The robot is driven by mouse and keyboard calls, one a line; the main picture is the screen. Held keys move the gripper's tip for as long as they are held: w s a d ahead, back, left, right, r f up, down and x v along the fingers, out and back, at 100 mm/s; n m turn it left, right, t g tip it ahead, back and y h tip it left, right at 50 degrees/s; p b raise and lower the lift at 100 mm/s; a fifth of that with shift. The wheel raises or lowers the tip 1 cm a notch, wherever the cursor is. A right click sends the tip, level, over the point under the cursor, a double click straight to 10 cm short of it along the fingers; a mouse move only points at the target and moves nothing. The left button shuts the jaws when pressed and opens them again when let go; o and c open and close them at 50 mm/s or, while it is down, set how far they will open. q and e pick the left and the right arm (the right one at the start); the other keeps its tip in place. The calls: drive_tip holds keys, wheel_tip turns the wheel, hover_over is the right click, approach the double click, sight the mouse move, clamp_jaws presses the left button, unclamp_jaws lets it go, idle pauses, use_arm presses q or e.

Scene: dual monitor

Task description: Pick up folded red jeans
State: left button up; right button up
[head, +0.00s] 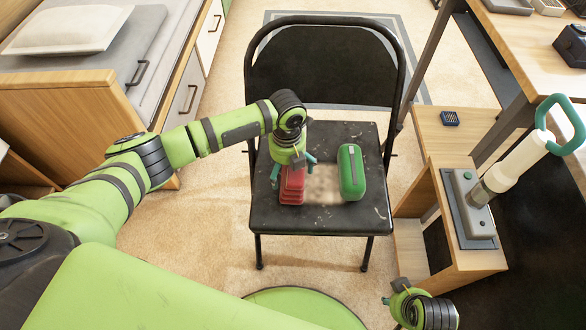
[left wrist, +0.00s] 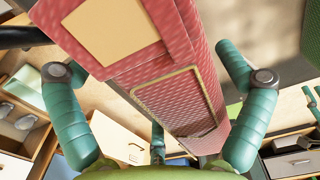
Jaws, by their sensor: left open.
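The folded red jeans (head: 292,188) are a small red stack on the black chair seat, left of its middle. Their upper part is hidden behind my left gripper (head: 293,168) in the head view. In the left wrist view the red jeans (left wrist: 175,95) fill the space between the two teal fingers of my left gripper (left wrist: 148,68). The fingers are spread, one on each side of the jeans, with visible gaps. My right gripper (head: 402,294) is low at the bottom right of the head view, away from the jeans; its fingers are too unclear to read.
A green rounded case (head: 351,172) stands on the chair seat (head: 322,220), right of the jeans, with a pale patch between them. The black chair back (head: 322,62) rises behind. A wooden cabinet (head: 80,110) is left; a desk and low wooden shelf (head: 455,268) are right.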

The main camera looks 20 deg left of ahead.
use_arm(q)
drive_tip(key=shift+f, duration=0.2)
drive_tip(key=c, duration=1.2)
drive_tip(key=shift+c, duration=0.3)
drive_tip(key=shift+r, duration=0.1)
